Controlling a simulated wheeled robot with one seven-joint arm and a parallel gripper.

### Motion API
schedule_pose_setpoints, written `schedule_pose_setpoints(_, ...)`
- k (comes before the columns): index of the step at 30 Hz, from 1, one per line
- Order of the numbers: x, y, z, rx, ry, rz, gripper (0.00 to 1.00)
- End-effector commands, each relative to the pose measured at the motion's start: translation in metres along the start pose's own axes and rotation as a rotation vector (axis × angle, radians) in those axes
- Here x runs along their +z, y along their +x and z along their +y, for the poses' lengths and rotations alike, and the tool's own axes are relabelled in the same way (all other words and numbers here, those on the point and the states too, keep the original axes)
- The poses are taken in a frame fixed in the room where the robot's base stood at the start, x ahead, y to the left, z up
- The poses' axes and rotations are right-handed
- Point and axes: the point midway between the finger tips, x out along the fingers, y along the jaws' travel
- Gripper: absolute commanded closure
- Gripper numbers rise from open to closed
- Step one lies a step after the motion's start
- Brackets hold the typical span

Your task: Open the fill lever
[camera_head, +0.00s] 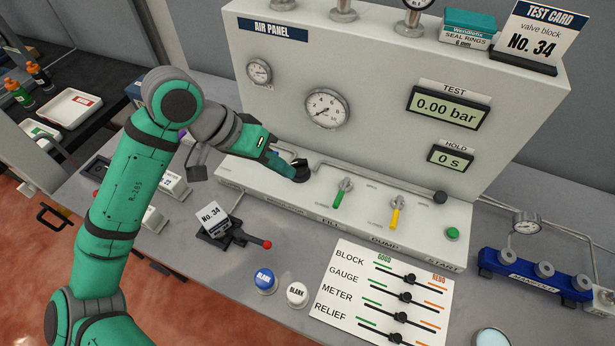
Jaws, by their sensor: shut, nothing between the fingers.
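The fill lever (339,194) has a green handle on a grey valve, on the sloped front of the air panel (520,125) above the word FILL. Its handle points down toward the front edge, near the small lettering that seems to read CLOSED. My gripper (298,172) is left of the fill lever, over the panel's front ledge, apart from the lever. Its jaws are shut and empty. The fingertips are small and dark here, and a dark round part beside them is hard to tell apart from them.
Right of the fill lever is the yellow-handled dump lever (396,216), then the green start button (452,233). The test display (447,108) reads 0.00 bar and the hold display (450,157) 0 s. A valve block tagged No. 34 (214,219) stands in front.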

Motion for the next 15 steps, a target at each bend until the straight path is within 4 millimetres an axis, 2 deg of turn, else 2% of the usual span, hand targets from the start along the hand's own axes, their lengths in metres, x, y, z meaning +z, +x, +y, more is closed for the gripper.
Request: schedule_pose_setpoints(15,-0.001,0.093,0.005,0.006,0.009,-0.006,1.00)
